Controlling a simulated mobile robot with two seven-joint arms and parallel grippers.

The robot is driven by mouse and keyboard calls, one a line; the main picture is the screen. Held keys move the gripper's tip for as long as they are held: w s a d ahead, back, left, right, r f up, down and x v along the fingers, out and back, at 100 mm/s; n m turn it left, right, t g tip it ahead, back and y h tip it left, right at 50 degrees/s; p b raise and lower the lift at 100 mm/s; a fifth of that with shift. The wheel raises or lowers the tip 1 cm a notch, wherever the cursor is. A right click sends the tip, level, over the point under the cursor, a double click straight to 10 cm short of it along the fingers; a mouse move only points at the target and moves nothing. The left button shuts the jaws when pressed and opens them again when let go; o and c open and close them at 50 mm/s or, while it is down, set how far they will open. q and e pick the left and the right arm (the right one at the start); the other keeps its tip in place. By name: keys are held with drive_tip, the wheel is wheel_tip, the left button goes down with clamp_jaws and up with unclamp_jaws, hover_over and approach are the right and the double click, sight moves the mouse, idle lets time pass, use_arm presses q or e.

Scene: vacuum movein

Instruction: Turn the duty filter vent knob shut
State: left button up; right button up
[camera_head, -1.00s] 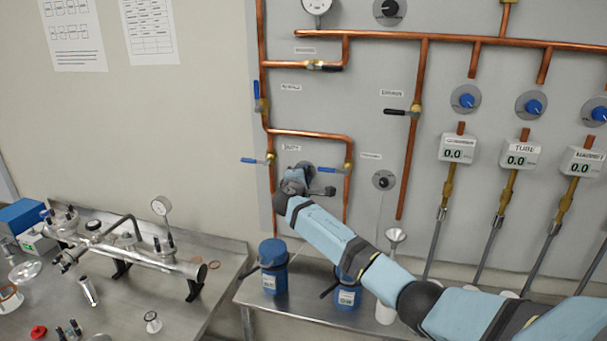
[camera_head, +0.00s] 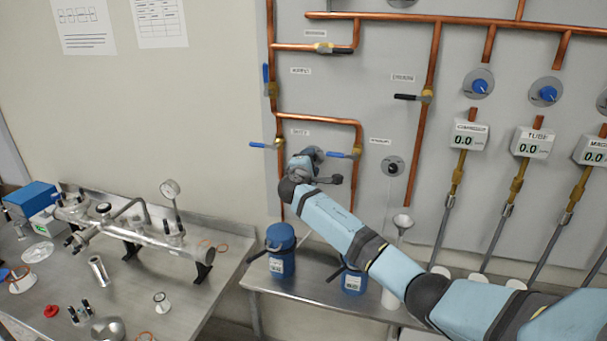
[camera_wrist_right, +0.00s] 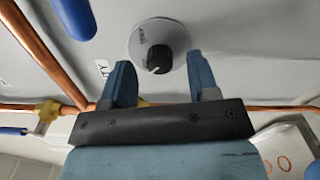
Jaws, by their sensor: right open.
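A black knob (camera_wrist_right: 158,60) on a round grey plate (camera_wrist_right: 150,36) shows in the right wrist view, facing my right gripper (camera_wrist_right: 160,68). The gripper's two blue-grey fingers are open, one on each side of the knob in the picture. I cannot tell whether they touch it. In the head view my right gripper (camera_head: 303,165) is at the wall panel, inside the copper pipe loop near a small label. It largely hides the round plate (camera_head: 314,153) and covers the knob. My left gripper is not in view.
Copper pipe (camera_head: 320,119) with blue lever handles (camera_head: 262,145) frames the spot closely. Another black knob (camera_head: 393,166) is to the right. Blue canisters (camera_head: 281,262) stand on a low bench below.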

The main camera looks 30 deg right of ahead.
drive_tip(key=b+v, duration=0.2)
drive_tip(key=v, duration=1)
drive_tip(key=shift+s, duration=0.15)
drive_tip(key=s+a+f+y, duration=0.3)
drive_tip(key=s+a+f, duration=0.1)
drive_tip(key=f, duration=0.4)
drive_tip(key=s+a+f+y, duration=0.3)
drive_tip(key=s+f+y, duration=0.15)
drive_tip(key=f, duration=0.35)
drive_tip(key=s+a+f+y, duration=0.3)
drive_tip(key=s+a+f, duration=0.15)
drive_tip(key=f, duration=0.45)
drive_tip(key=s+a+f+m+y, duration=0.2)
drive_tip(key=s+a+f, duration=0.1)
drive_tip(key=s, duration=0.6)
drive_tip(key=s+a+f+m+y, duration=0.2)
drive_tip(key=s+a+m, duration=0.1)
drive_tip(key=s, duration=0.6)
drive_tip(key=s+a+f+m+y, duration=0.2)
drive_tip(key=s+a+f, duration=0.1)
drive_tip(key=s, duration=0.6)
drive_tip(key=shift+f+m+g+p, duration=0.3)
drive_tip(key=shift+f+p, duration=0.05)
drive_tip(key=shift+p, duration=0.1)
